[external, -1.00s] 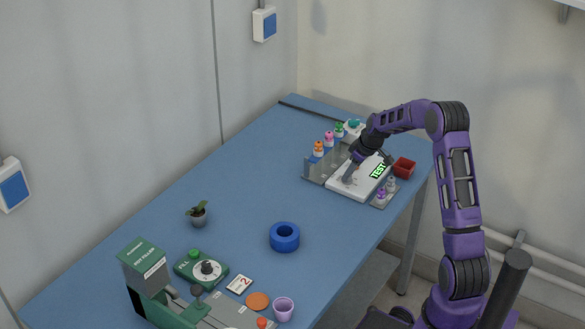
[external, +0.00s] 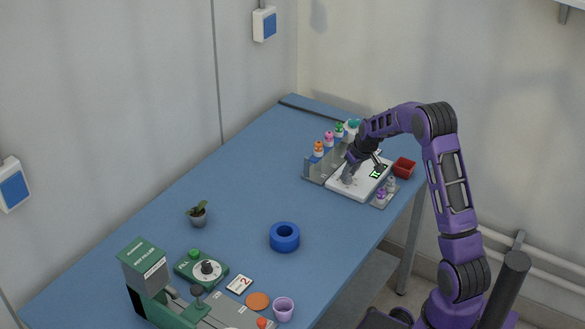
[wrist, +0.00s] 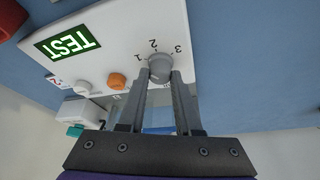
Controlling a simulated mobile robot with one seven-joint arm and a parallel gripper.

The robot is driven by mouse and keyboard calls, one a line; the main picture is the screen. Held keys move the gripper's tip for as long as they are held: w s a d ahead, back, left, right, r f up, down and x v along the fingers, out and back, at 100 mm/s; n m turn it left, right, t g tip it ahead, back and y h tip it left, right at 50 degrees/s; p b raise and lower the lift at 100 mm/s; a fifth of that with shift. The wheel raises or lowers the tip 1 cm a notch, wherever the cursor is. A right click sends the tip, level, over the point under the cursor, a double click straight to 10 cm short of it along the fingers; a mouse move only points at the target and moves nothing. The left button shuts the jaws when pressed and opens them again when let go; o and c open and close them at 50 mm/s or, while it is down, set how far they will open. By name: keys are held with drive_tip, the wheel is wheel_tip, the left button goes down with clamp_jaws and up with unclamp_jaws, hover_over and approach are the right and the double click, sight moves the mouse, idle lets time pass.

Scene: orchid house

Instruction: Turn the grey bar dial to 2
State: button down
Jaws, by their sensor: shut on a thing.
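The grey bar dial (wrist: 161,67) is on the white panel (wrist: 115,30), with the printed marks 1, 2 and 3 around its far side in the wrist view. My gripper (wrist: 162,76) is shut on the dial, one finger on each side. I cannot tell exactly which mark its bar points to. In the external view, my gripper (external: 349,174) reaches down to the white panel (external: 358,192) at the far end of the blue table, and the dial is hard to make out there.
A green TEST display (wrist: 68,42), an orange knob (wrist: 118,81) and a white knob (wrist: 84,87) share the panel. A red bin (external: 404,167) and small purple-capped bottles (external: 382,194) stand close by. A blue ring (external: 284,237) lies mid-table, with clear table around it.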

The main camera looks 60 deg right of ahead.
drive_tip(key=m, duration=0.1)
drive_tip(key=m+h+p, duration=0.1)
drive_tip(key=m, duration=0.1)
drive_tip(key=shift+w+a+r+m+g, duration=0.1)
drive_tip(key=shift+a+m+g, duration=0.1)
drive_tip(key=shift+m+g, duration=0.1)
drive_tip(key=shift+m+g+h+p, duration=0.5)
drive_tip(key=shift+m+g+p, duration=0.3)
drive_tip(key=shift+m, duration=1)
drive_tip(key=c, duration=0.6)
unclamp_jaws()
drive_tip(key=p+v, duration=0.1)
drive_tip(key=v, duration=1.6)
drive_tip(key=shift+p, duration=0.35)
